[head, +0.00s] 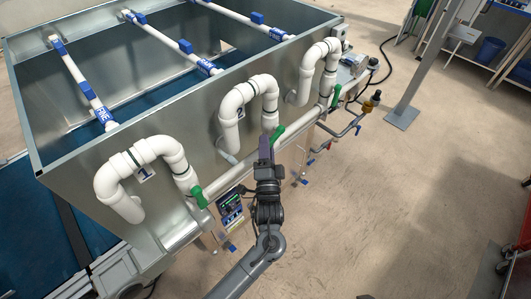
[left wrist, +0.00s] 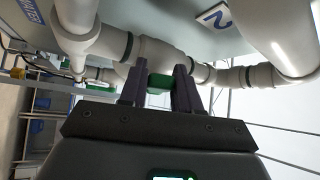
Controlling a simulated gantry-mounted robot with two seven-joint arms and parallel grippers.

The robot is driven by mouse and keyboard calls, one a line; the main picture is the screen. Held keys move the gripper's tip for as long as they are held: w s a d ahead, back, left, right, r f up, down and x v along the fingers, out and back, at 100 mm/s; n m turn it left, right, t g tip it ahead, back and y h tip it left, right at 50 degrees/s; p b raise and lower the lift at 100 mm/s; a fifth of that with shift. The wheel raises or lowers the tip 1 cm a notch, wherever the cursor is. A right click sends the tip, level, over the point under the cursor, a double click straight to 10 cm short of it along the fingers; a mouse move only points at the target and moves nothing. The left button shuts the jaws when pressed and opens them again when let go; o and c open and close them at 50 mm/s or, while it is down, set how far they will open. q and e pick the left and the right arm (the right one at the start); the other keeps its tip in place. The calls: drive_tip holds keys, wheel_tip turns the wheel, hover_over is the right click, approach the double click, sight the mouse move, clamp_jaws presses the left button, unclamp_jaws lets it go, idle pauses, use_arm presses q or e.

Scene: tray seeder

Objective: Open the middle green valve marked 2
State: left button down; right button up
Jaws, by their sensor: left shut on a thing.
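The middle green valve (head: 277,134) sits on the white pipe below the bent pipe with the 2 label (head: 241,113). My left gripper (head: 266,147) is at this valve, with its dark fingers shut on the green handle. In the left wrist view the green handle (left wrist: 160,82) shows between the two fingertips (left wrist: 160,90), below the white pipe, and the 2 label (left wrist: 213,17) is at the top. The fingers hide part of the handle. My right gripper is in neither view.
Another green valve (head: 199,196) is at the pipe marked 1, and a third green valve (head: 335,96) is farther along. The metal tank (head: 190,115) stands behind the pipes. A small control panel (head: 230,208) hangs below.

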use_arm(q)
drive_tip(key=shift+w+d+f+n+t+y+b, duration=0.15)
drive_tip(key=shift+f+n+t+y+b, duration=0.55)
drive_tip(key=shift+b, duration=0.5)
drive_tip(key=shift+r+n+b, duration=0.15)
drive_tip(key=shift+n+b, duration=0.2)
drive_tip(key=shift+n, duration=0.05)
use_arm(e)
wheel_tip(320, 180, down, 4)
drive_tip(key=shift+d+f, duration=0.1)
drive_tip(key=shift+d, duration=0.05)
use_arm(q)
drive_tip(key=c, duration=0.9)
unclamp_jaws()
drive_tip(key=shift+s+d, duration=0.1)
drive_tip(key=shift+s, duration=0.15)
drive_tip(key=p+v, duration=0.1)
drive_tip(key=v, duration=0.9)
drive_tip(key=shift+s, duration=0.1)
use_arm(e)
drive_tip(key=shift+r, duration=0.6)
